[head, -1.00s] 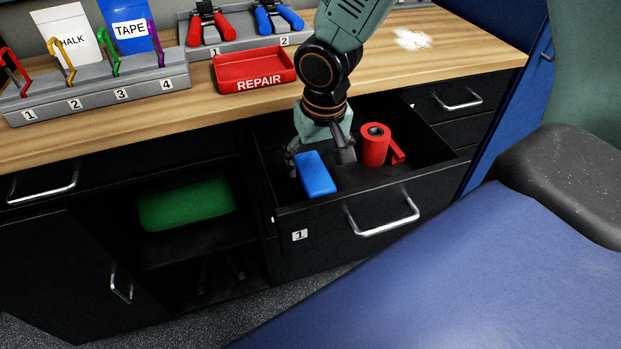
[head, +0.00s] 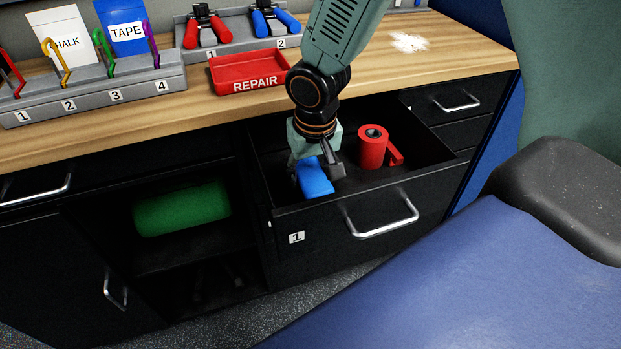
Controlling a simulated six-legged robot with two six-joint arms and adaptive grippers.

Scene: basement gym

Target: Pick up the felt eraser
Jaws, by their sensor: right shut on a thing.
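The felt eraser looks to be the blue block (head: 315,180) in the open drawer (head: 345,210) marked 1. My right gripper (head: 315,172) reaches down into the drawer from above, with its fingers on either side of the block. It is shut on the block, and its fingers and palm hide the block's far end. I cannot tell whether the block is clear of the drawer floor. My left gripper is not in view.
A red roll (head: 372,147) stands in the drawer just right of my gripper. A red REPAIR tray (head: 254,72) and a grey clip rack (head: 95,92) are on the wooden bench. A green roll (head: 182,208) lies on the shelf left of the drawer. A blue padded surface (head: 480,280) fills the lower right.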

